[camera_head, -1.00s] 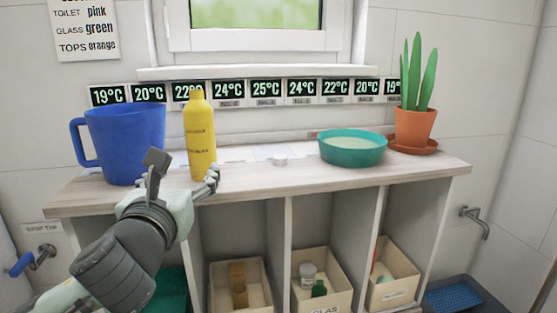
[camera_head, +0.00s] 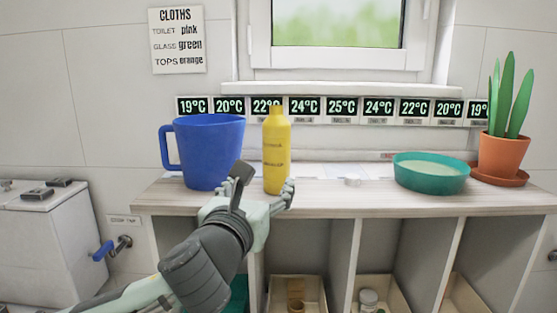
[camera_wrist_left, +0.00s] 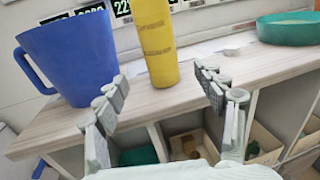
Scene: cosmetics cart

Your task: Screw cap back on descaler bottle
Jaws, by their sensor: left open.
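The yellow descaler bottle (camera_head: 276,152) stands upright on the wooden counter, between the blue jug and the green basin. A small white round piece, probably the cap (camera_head: 352,180), lies on the counter to its right. My left gripper (camera_head: 265,183) is open and empty in front of the bottle, at the counter's front edge. In the left wrist view the bottle (camera_wrist_left: 156,42) stands upright beyond the gap between the two spread fingers (camera_wrist_left: 162,82), and neither finger is closed on it. My right gripper is not in view.
A blue jug (camera_head: 207,152) stands close to the bottle's left. A green basin (camera_head: 431,174) and a potted plant (camera_head: 504,152) stand at the right. Open compartments with bins (camera_head: 297,291) lie below the counter. The counter right of the bottle is mostly clear.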

